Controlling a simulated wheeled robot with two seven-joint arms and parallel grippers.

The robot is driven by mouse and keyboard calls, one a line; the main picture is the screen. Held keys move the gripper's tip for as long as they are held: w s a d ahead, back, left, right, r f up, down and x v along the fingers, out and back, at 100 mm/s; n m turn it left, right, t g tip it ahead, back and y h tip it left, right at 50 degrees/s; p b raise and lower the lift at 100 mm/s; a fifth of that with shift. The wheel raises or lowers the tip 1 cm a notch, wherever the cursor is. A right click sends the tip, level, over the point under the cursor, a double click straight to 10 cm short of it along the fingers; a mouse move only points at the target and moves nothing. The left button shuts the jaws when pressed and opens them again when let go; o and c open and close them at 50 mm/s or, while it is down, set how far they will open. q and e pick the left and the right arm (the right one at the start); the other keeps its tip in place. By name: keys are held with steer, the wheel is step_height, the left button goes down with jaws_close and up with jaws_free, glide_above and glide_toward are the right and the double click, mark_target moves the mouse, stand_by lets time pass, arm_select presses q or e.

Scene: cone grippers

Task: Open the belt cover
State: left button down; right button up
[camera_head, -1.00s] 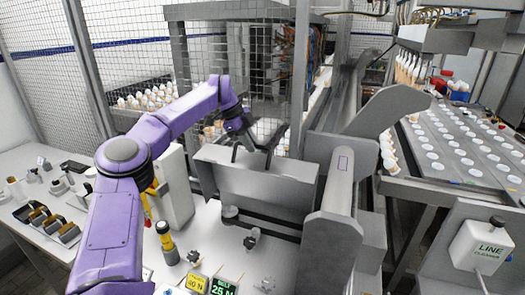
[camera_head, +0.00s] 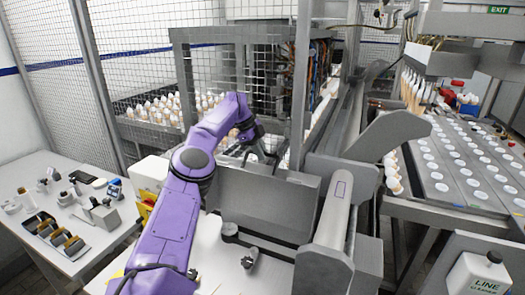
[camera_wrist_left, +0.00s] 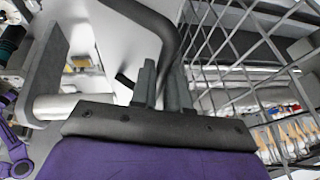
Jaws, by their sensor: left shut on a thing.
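The belt cover (camera_head: 265,205) is a grey box-like panel in the middle of the head view, beside the conveyor. My left gripper (camera_head: 264,154) is at the cover's upper left edge. In the left wrist view its two dark fingers (camera_wrist_left: 161,84) are closed on a dark bar handle (camera_wrist_left: 168,32), which runs beside a pale panel. In the head view the gripper and my purple arm hide most of the handle and the cover's left end. The cover's front face stands roughly upright. My right gripper is in neither current view.
A wire mesh fence (camera_head: 130,60) stands behind the cover. A grey slanted guard (camera_head: 375,140) and conveyor parts lie to the right. A side table (camera_head: 105,245) with small tools is at the left. A tray of white discs (camera_head: 450,160) is at the far right.

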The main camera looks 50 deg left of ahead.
arm_select(q)
steer(key=shift+a+f, duration=0.1)
steer(key=shift+f, duration=0.1)
steer(key=c, duration=1.4)
jaws_free()
steer(key=shift+o, duration=1.4)
steer(key=shift+w+a+f, duration=0.45)
steer(key=shift+w+f, duration=0.05)
steer(key=shift+w, duration=0.2)
steer(key=shift+s+d+r, duration=0.2)
steer(key=shift+s+r, duration=0.05)
steer(key=shift+r, duration=0.05)
steer(key=shift+w, duration=0.1)
steer(key=shift+a, duration=0.1)
